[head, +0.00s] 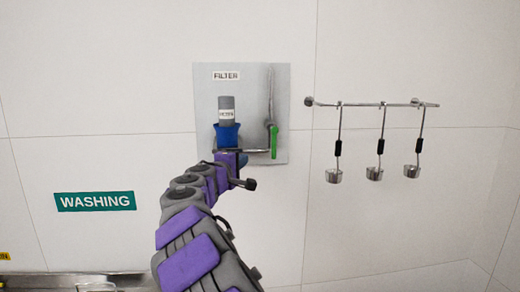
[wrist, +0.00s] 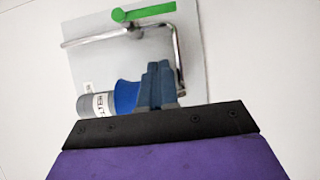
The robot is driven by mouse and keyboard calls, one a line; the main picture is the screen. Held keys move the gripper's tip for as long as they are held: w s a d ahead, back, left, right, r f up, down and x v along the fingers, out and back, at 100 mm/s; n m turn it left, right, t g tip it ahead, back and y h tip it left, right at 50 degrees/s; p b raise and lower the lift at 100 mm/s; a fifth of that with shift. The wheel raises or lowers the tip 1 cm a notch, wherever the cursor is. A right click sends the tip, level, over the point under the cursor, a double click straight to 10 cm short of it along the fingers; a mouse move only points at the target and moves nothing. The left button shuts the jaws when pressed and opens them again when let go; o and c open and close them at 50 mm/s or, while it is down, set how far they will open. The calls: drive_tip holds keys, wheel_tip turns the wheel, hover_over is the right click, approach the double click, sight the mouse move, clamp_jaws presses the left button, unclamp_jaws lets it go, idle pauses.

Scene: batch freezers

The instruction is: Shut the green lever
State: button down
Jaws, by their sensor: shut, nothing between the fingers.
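The green lever (head: 274,142) is on the right side of the grey filter panel (head: 280,95), hanging straight down in the head view. In the wrist view the green lever (wrist: 150,11) lies near the top edge, beyond my fingertips and apart from them. My gripper (wrist: 160,68) is shut and empty, with its fingers pointing toward the panel. In the head view my purple arm reaches up to the panel's lower part, left of the lever; its fingertips are hard to make out there.
A grey filter cylinder (head: 227,108) with a blue part (head: 227,134) is on the panel, left of the lever. A thin metal pipe (wrist: 95,38) runs near the lever. Ladles (head: 374,172) hang from a rail at right. A green WASHING sign (head: 95,201) is at left.

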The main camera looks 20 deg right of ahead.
drive_tip(key=shift+d, duration=0.1)
drive_tip(key=p, duration=0.2)
approach(273, 141)
drive_tip(key=w+d+f, duration=0.3)
drive_tip(key=w+d, duration=0.1)
drive_tip(key=w, duration=0.2)
idle(0.3)
drive_tip(key=shift+s+b, duration=0.1)
drive_tip(key=shift+b, duration=0.25)
drive_tip(key=shift+d+n+b, duration=0.15)
drive_tip(key=shift+n+b, duration=0.15)
drive_tip(key=shift+b, duration=0.15)
